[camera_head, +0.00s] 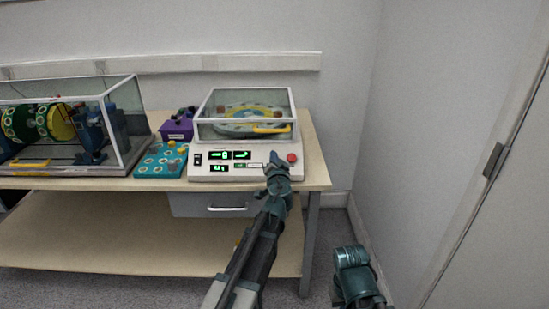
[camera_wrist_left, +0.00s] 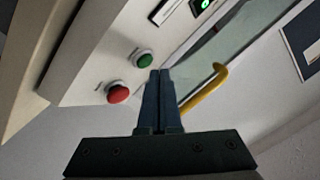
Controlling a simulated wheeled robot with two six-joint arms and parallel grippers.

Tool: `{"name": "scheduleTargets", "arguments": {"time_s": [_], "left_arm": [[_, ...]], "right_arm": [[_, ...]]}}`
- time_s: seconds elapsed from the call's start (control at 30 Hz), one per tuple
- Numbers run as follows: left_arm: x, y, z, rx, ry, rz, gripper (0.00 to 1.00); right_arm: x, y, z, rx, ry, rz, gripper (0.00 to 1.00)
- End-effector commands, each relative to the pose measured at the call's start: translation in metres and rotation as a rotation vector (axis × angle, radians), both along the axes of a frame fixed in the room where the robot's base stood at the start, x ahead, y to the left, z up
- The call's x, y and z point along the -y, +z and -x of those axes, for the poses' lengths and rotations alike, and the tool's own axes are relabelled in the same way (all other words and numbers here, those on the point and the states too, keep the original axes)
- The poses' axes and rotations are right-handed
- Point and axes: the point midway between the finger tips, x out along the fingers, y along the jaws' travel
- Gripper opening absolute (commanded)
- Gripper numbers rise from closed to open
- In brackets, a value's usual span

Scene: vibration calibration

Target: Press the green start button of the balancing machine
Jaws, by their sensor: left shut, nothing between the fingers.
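The balancing machine (camera_head: 200,163) is a white box with a clear-lidded chamber on top and a front panel with green displays. The green start button (camera_wrist_left: 144,59) shows in the left wrist view, on the panel next to a red button (camera_wrist_left: 118,93). My left gripper (camera_head: 273,158) is shut and empty at the right part of the panel, left of the red button (camera_head: 292,158). It hides the green button in the head view. In the wrist view the closed fingertips (camera_wrist_left: 160,73) are close beside the green button; I cannot tell whether they touch the panel.
The machine stands on a wooden bench (camera_head: 316,170) with a drawer below. To its left are a teal control box (camera_head: 158,164), a purple box (camera_head: 177,130) and a large glass-sided machine (camera_head: 130,130). A yellow handle (camera_wrist_left: 205,88) is close to my fingers. A wall is at right.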

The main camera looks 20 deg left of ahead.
Motion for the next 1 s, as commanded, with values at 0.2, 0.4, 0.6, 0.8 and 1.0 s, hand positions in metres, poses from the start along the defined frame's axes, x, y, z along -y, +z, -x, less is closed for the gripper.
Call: {"name": "scheduleTargets", "arguments": {"time_s": [0.2,0.4,0.6,0.8,1.0], "left_arm": [[0.0,0.0,0.0,0.0,0.0,0.0,0.0],[0.0,0.0,0.0,0.0,0.0,0.0,0.0],[0.0,0.0,0.0,0.0,0.0,0.0,0.0],[-0.0003,-0.0014,-0.001,0.0,0.0,0.0,0.0],[-0.0015,-0.0065,-0.0054,0.0,0.0,0.0,0.0]], "right_arm": [[0.0,0.0,0.0,0.0,0.0,0.0,0.0],[0.0,0.0,0.0,0.0,0.0,0.0,0.0],[0.0,0.0,0.0,0.0,0.0,0.0,0.0],[0.0,-0.0014,0.0,0.0,0.0,0.0,0.0],[0.0,-0.0064,0.0,0.0,0.0,0.0,0.0]]}}
